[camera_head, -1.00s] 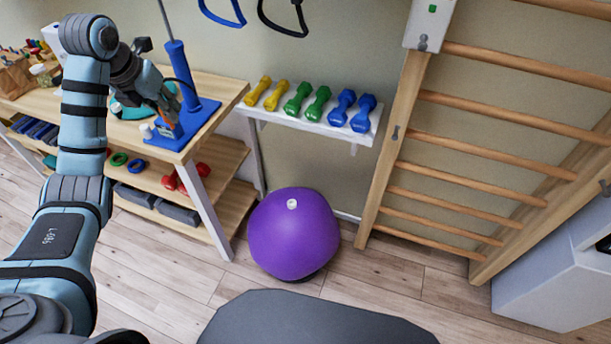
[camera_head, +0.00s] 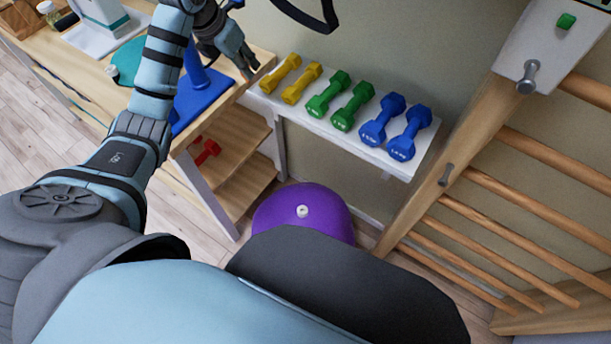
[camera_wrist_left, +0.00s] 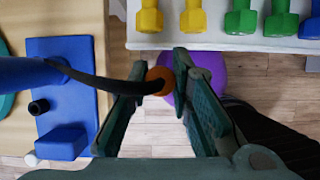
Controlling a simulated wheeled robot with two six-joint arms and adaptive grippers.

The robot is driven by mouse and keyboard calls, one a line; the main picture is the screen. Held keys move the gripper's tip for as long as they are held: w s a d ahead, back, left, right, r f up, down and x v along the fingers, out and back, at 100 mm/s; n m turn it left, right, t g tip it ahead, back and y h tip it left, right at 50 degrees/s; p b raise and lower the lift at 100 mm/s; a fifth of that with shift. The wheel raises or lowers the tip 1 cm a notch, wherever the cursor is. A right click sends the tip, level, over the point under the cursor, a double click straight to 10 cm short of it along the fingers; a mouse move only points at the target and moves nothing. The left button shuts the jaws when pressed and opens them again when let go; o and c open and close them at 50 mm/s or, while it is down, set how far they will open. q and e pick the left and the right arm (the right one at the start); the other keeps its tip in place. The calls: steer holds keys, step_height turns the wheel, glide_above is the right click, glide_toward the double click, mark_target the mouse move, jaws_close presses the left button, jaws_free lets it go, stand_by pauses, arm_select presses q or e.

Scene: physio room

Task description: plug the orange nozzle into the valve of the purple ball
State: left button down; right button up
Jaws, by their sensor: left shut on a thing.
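The orange nozzle (camera_wrist_left: 157,82), on the end of a black hose (camera_wrist_left: 100,83), is between the fingers of my left gripper (camera_wrist_left: 156,76), which is shut on it. In the head view my left gripper (camera_head: 250,68) is over the table's right end, near the yellow dumbbells; the nozzle cannot be made out there. The purple ball (camera_head: 282,208) rests on the floor below the dumbbell shelf, its front hidden by a dark grey shape. Its pale valve (camera_head: 302,211) faces up. The ball (camera_wrist_left: 212,68) shows partly behind the fingers in the wrist view, apart from the nozzle. My right gripper is out of view.
The blue pump (camera_head: 205,98) stands on the wooden table (camera_head: 75,62). Wooden wall bars (camera_head: 510,205) stand at the right. Some floor is clear left of the ball.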

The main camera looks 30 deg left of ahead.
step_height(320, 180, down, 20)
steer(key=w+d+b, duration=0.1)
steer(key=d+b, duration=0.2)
steer(key=b, duration=1.5)
arm_select(q)
steer(key=s+d+f+m+h+b, duration=0.1)
steer(key=d+f, duration=0.4)
steer(key=f, duration=0.9)
steer(key=s+d+f+m+g+h+b, duration=0.1)
steer(key=s+d+f+m, duration=0.2)
steer(key=f, duration=1.1)
steer(key=s+d+f+m+g+h+b, duration=0.1)
steer(key=s+d+f+m, duration=0.1)
steer(key=d+f+m, duration=0.3)
steer(key=shift+s+d+f+m, duration=0.15)
steer(key=shift+d+f, duration=0.5)
steer(key=shift+f, duration=1)
steer(key=shift+d+f+m, duration=0.1)
steer(key=shift+d+f, duration=0.55)
steer(key=shift+f, duration=1)
steer(key=shift+s+d+f+m, duration=0.15)
steer(key=shift+d+f, duration=0.5)
steer(key=shift+f, duration=1.1)
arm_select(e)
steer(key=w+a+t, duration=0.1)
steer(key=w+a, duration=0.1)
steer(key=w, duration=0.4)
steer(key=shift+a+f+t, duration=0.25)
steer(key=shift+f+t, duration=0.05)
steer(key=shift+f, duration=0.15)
